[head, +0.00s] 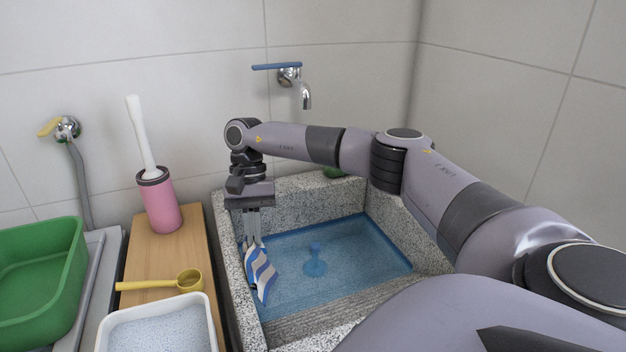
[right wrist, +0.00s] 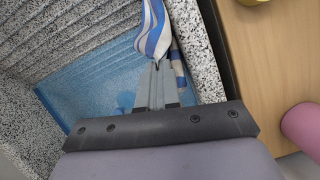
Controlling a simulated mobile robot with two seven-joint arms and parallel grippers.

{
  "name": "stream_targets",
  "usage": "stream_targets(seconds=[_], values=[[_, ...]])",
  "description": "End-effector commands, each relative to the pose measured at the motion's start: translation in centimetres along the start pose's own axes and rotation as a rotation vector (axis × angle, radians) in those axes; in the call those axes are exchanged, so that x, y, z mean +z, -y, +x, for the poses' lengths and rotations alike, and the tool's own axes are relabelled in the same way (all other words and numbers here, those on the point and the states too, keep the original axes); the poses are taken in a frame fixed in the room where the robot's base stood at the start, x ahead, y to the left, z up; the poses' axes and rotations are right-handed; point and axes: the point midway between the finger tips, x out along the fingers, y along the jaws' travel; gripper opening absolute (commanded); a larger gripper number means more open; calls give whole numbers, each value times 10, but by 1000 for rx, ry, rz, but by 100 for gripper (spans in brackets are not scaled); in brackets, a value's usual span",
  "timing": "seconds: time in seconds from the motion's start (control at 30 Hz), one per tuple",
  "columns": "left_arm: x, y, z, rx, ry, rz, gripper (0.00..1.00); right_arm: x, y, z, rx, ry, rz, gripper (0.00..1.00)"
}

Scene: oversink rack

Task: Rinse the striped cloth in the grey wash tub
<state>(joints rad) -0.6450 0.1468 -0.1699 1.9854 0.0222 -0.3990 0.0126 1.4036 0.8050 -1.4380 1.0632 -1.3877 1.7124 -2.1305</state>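The blue and white striped cloth (head: 261,272) hangs from my right gripper (head: 253,238) over the left side of the grey speckled wash tub (head: 231,272). The right gripper points down with its fingers together on the cloth. In the right wrist view the fingertips (right wrist: 159,68) meet at the bunched cloth (right wrist: 153,28), close to the tub wall (right wrist: 197,50). Blue water (head: 335,260) fills the tub's bottom. I cannot tell whether the cloth's lower end touches the water. My left gripper is not in view.
A blue-handled tap (head: 289,76) is on the wall above the tub. Left of the tub, a wooden board (head: 190,250) bears a pink brush holder (head: 160,203), a yellow scoop (head: 188,281) and a white tray (head: 207,310) of powder. A green basin (head: 72,270) stands far left.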

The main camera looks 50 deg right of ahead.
Motion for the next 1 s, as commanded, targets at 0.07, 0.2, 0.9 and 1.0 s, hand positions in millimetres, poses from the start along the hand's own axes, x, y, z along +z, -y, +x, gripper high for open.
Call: stream_targets(seconds=[0.07, 0.2, 0.9, 1.0], values=[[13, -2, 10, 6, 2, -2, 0, -23, -14, 10, -32, 1, 89, 0], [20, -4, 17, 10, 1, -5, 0, -48, -33, 14, -76, 4, 207, 0], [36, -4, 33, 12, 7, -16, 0, -76, -50, 42, -111, 7, 303, 0], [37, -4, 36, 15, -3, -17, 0, -80, -50, 52, -110, 7, 303, 0]])
